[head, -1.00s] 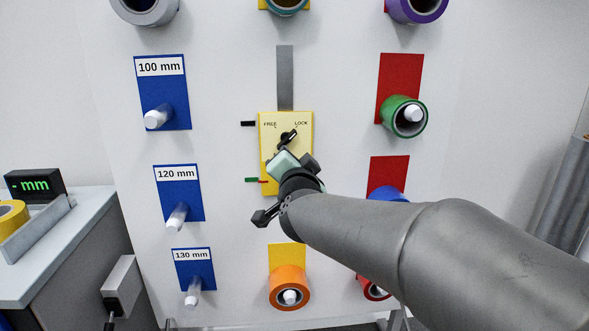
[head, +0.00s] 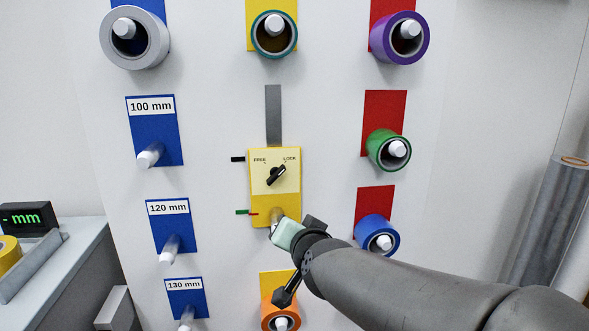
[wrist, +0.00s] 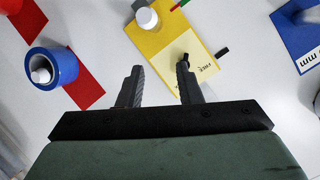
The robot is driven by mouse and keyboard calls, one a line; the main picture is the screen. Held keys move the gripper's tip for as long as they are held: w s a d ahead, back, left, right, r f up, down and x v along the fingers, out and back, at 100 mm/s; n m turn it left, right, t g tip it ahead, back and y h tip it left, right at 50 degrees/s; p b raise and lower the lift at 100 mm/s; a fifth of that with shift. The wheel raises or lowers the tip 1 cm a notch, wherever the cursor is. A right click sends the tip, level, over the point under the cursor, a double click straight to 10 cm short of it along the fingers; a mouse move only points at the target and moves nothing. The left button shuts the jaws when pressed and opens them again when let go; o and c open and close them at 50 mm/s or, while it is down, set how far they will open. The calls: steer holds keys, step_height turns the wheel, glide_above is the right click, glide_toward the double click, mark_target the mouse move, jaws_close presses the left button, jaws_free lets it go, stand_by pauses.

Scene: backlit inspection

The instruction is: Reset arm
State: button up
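My gripper (head: 285,233) is in front of the bottom edge of the yellow FREE/LOCK box (head: 260,207) on the white panel. In the wrist view my gripper (wrist: 160,67) has its two dark fingers apart, with nothing visible between them. The black knob (head: 277,176) on the box is slanted, its upper end toward LOCK. In the wrist view the knob (wrist: 184,58) shows right by the right fingertip; I cannot tell whether they touch. A pale round peg (wrist: 147,18) stands out from the box's lower part, partly hidden by my gripper in the head view.
Tape rolls hang on pegs around the box: blue (head: 377,233), green (head: 388,149) and orange (head: 281,312) are nearest. Bare pegs stick out from the blue labelled plates (head: 162,145) at left. A display (head: 32,217) reads "- mm" on the side bench.

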steer(key=s+d+n+g+h+p, duration=0.1)
steer(key=s+d+g+p, duration=0.3)
steer(key=s, duration=0.4)
steer(key=s+d+n+g+h+p, duration=0.1)
steer(key=s+d+g+p, duration=0.3)
steer(key=s, duration=0.4)
steer(key=s+d+f+n+g+h+p, duration=0.1)
steer(key=s+d+n+g+p, duration=0.1)
steer(key=s+d+g+p, duration=0.3)
steer(key=s+d+p, duration=0.1)
steer(key=s, duration=0.2)
steer(key=shift+s+d+p, duration=0.2)
steer(key=shift+d+p, duration=0.05)
steer(key=shift+p, duration=0.1)
